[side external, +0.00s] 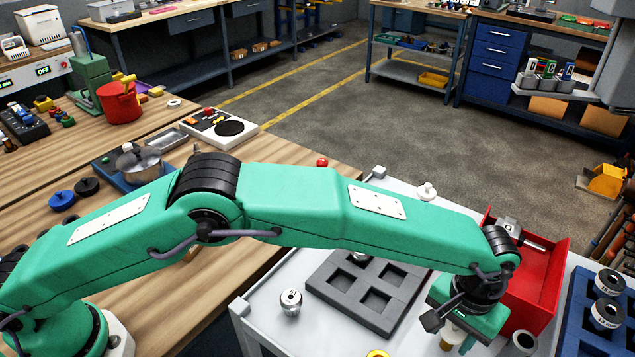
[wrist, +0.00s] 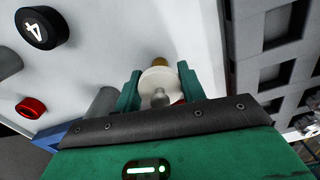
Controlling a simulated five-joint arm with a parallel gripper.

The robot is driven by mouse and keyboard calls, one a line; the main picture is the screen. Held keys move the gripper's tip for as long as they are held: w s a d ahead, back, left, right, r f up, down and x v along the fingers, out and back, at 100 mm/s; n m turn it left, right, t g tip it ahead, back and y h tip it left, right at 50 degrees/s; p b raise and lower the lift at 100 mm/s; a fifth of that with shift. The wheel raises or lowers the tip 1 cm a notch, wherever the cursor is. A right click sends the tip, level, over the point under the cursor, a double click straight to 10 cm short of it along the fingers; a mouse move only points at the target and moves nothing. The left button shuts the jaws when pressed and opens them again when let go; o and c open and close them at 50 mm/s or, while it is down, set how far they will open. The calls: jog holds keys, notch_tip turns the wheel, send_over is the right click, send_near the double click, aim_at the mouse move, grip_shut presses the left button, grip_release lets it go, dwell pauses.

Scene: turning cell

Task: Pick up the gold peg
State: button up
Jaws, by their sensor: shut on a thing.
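My gripper (wrist: 160,85) is shut on a pale peg with a gold end (wrist: 159,62). In the wrist view the peg's white flange and rounded knob sit between the green fingers. In the side view my gripper (side external: 462,338) is low over the light grey table, beside the red bin, and the peg (side external: 446,345) shows partly at its left. Whether the peg touches the table I cannot tell. A separate gold-yellow round piece (side external: 378,354) is mostly cut off by the bottom edge.
A dark grey tray (side external: 335,288) with square pockets lies left of my gripper. A silver peg (side external: 291,302) and a white peg (side external: 427,191) stand on the table.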

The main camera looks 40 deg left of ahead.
jog(key=shift+r, duration=0.2)
jog(key=shift+r, duration=1.35)
jog(key=s+d+r, duration=0.2)
jog(key=s+r, duration=0.6)
jog(key=s, duration=0.3)
jog(key=shift+s, duration=0.25)
jog(key=shift+a, duration=0.1)
